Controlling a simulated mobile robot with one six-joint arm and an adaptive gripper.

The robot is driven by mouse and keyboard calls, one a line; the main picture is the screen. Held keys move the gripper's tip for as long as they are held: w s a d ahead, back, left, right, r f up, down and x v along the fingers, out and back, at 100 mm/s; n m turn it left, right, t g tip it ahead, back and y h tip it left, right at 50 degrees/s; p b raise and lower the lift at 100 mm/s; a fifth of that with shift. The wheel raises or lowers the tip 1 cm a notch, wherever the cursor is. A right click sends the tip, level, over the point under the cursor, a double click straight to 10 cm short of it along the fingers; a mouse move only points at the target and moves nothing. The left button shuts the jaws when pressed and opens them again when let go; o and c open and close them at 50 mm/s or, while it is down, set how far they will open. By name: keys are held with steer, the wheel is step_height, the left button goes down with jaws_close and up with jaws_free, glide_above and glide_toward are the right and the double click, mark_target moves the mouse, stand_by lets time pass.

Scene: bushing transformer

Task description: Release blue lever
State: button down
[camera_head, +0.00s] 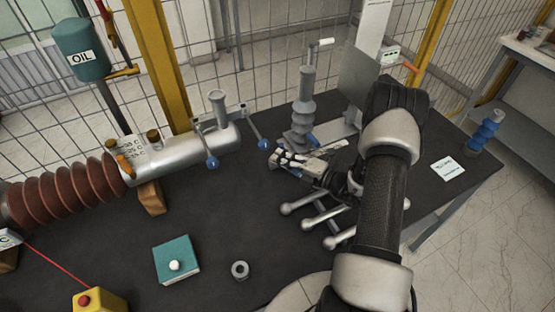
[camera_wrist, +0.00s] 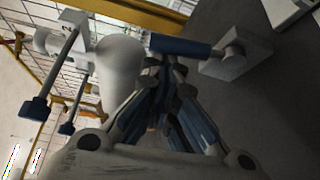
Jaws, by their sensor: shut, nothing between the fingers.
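My gripper (camera_head: 280,158) is low over the dark table, right of the silver cylinder (camera_head: 190,152). It also shows in the wrist view (camera_wrist: 163,68), its fingers drawn together and empty. A blue lever (camera_wrist: 182,46) lies crosswise just past the fingertips, joined to a pale grey block (camera_wrist: 238,54); contact cannot be told. In the head view, a blue part (camera_head: 307,140) shows at the foot of the grey ribbed post (camera_head: 304,108), just behind my gripper. Two blue-ended levers (camera_head: 211,161) (camera_head: 263,144) hang from the cylinder's clamp; they also show at left in the wrist view (camera_wrist: 36,108).
Several ball-ended metal handles (camera_head: 318,209) lie beside my arm. A teal box with a white button (camera_head: 175,266), a metal ring (camera_head: 239,270) and a yellow box with a red button (camera_head: 90,301) are toward the front. A blue ribbed post (camera_head: 484,134) stands at right.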

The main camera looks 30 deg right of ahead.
steer(key=shift+d+r, duration=0.2)
steer(key=shift+d, duration=0.35)
steer(key=shift+s, duration=0.1)
stand_by(0.3)
